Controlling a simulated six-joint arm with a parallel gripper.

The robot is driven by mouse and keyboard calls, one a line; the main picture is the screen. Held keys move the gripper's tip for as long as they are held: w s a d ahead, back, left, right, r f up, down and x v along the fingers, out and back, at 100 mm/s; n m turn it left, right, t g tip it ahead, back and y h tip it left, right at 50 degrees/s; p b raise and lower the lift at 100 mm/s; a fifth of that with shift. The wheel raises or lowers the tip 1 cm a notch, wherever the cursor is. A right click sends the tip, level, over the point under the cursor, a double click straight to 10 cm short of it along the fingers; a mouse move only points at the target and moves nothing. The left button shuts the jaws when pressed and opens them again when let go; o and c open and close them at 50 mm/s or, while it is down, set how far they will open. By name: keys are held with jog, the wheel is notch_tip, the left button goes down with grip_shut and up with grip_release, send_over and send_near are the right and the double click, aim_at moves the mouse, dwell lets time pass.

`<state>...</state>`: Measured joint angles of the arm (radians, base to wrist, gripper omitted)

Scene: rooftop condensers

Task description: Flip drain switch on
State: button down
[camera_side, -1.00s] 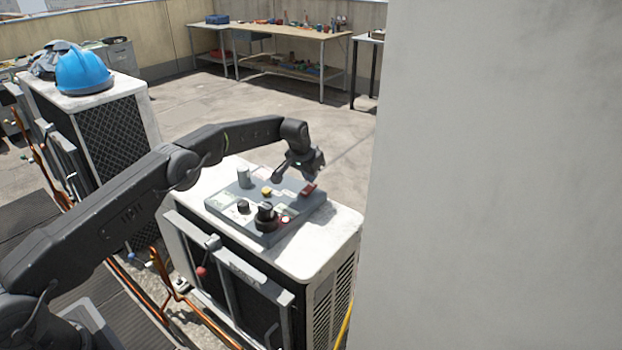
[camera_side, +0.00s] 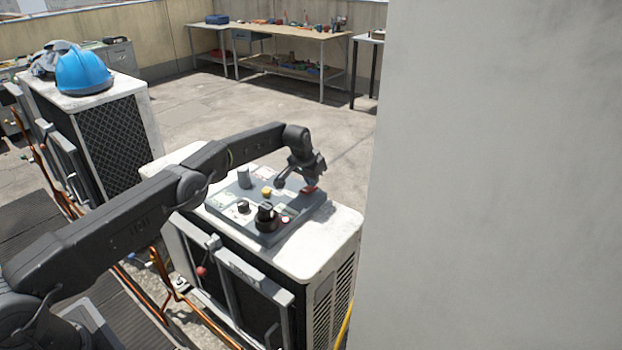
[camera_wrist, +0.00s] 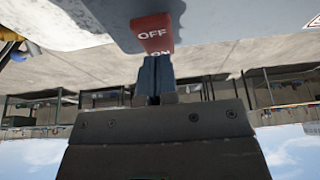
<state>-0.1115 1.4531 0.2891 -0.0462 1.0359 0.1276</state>
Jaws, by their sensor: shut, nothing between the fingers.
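The drain switch is a red rocker (camera_wrist: 153,32) in the wrist view, marked OFF on one half, with partly hidden lettering on the half nearer my fingers. In the side view the red switch (camera_side: 309,190) sits at the right edge of the grey control panel (camera_side: 290,225). My gripper (camera_wrist: 155,62) is shut and empty, its fingertips right at the lower end of the red rocker; I cannot tell whether they touch. In the side view my gripper (camera_side: 310,181) is just above the switch and hides part of it.
The panel also carries a grey cylinder (camera_side: 243,177), a yellow button (camera_side: 267,191) and black knobs (camera_side: 266,214). It lies on a white condenser unit (camera_side: 315,255). A blue hard hat (camera_side: 83,72) rests on another unit. A pale wall (camera_side: 490,170) stands at the right.

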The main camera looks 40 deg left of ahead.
jog(key=shift+s+f, duration=0.1)
jog(key=shift+s, duration=0.8)
jog(key=shift+r, duration=0.2)
jog(key=shift+r, duration=0.5)
jog(key=v, duration=1.3)
jog(key=shift+w, duration=0.25)
jog(key=shift+r, duration=0.15)
